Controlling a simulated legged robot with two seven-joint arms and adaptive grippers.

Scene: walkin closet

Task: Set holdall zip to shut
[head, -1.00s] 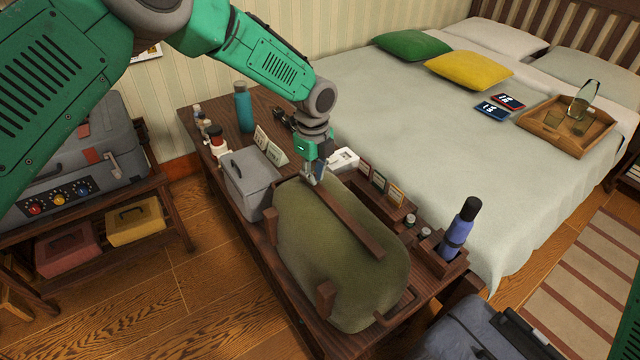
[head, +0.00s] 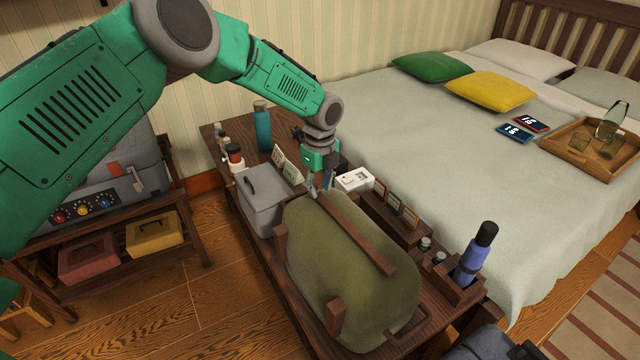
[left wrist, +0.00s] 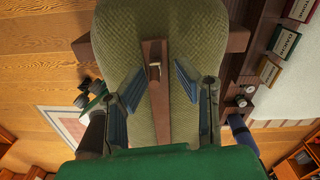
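The olive-green holdall (head: 355,270) lies on the dark wooden bench, with a brown strip (head: 355,232) running along its top. In the left wrist view a small brass zip pull (left wrist: 154,72) stands on that strip (left wrist: 156,110). My left gripper (head: 317,192) is at the strip's far end in the head view, pointing down. In the left wrist view the left gripper (left wrist: 157,90) has its two fingers spread, one each side of the strip, with the pull between and slightly beyond the tips. Nothing is gripped. My right gripper is out of view.
A grey box (head: 262,200) stands left of the holdall. Small cards (head: 285,165), a teal bottle (head: 262,127) and a white box (head: 354,180) are behind. A blue bottle (head: 474,254) stands at right. The bed (head: 420,160) lies beyond the bench.

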